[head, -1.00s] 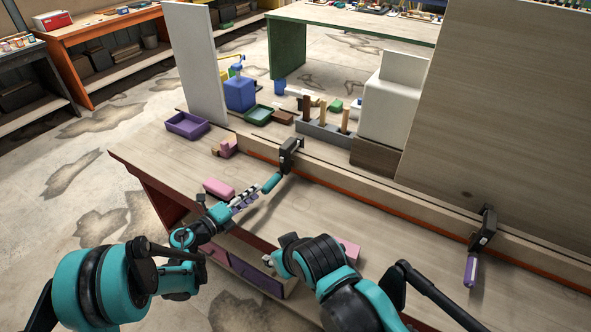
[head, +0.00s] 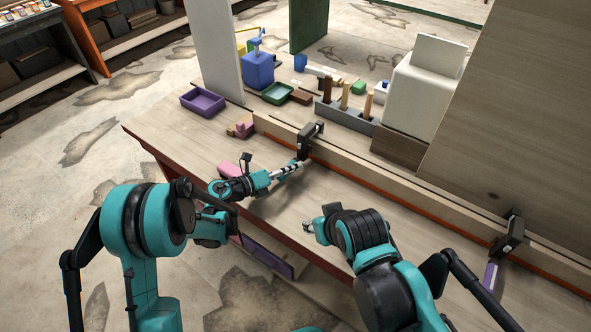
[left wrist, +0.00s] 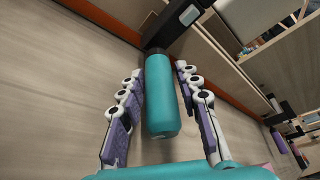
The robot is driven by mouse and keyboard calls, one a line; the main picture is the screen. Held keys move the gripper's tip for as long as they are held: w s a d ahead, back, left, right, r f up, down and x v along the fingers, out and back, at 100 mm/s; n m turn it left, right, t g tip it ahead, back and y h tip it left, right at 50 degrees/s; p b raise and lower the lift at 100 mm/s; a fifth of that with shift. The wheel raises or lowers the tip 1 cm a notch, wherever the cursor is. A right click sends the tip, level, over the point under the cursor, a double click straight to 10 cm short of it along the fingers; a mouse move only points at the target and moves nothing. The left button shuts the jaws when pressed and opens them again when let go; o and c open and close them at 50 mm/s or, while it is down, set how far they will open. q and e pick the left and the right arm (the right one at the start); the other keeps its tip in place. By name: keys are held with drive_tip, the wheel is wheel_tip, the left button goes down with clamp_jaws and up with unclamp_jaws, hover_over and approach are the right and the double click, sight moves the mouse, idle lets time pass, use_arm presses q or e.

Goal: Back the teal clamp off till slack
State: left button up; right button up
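The teal clamp has a black body (head: 309,139) fixed on the wooden rail and a teal handle that sticks out toward me. In the head view my left gripper (head: 292,168) reaches this handle and mostly hides it. In the left wrist view the teal handle (left wrist: 161,96) lies lengthwise between the two purple-and-white fingers of my left gripper (left wrist: 160,72). The fingers are spread, with gaps beside the handle; the tips are close to it. My right gripper (head: 308,227) is over the near bench, away from the clamp; its fingers are too small to read.
A second clamp (head: 510,233) with a purple handle (head: 490,275) sits farther right on the rail (head: 400,192). A pink block (head: 229,170) lies beside my left gripper. A purple tray (head: 202,102) is at the bench's far left. A tall wooden panel stands behind the rail at right.

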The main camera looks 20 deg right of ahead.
use_arm(q)
drive_tip(key=shift+x, duration=1)
clamp_jaws()
drive_tip(key=shift+f+n+h+b, duration=0.1)
drive_tip(key=shift+n+h+b, duration=0.2)
drive_tip(key=shift+n+b, duration=0.3)
unclamp_jaws()
drive_tip(key=shift+a+r, duration=0.1)
drive_tip(key=shift+r, duration=0.15)
